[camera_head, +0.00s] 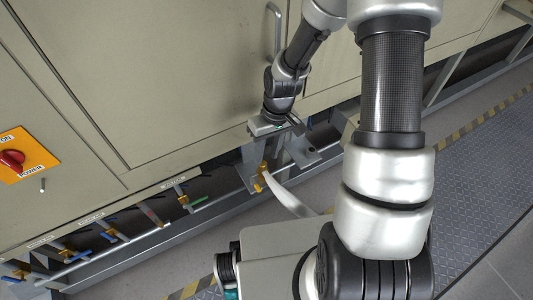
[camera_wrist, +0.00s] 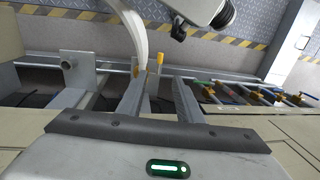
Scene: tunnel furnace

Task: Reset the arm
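My gripper (camera_head: 280,125) hangs from my arm close to the front of the beige furnace cabinet (camera_head: 150,70), left of my large silver arm links in the head view. It is above grey metal brackets (camera_head: 250,168) at the cabinet's lower edge. In the wrist view, the gripper's grey body with a lit green indicator and a dark screwed strip fills the bottom. I see no object held.
A yellow-handled valve (camera_head: 263,172) with a white hose (camera_head: 290,195) is just below the gripper. A door handle (camera_head: 273,30) is behind the arm. Several small valves (camera_head: 110,232) line the lower left, below a red power switch (camera_head: 12,158). Open floor (camera_head: 460,190) lies right.

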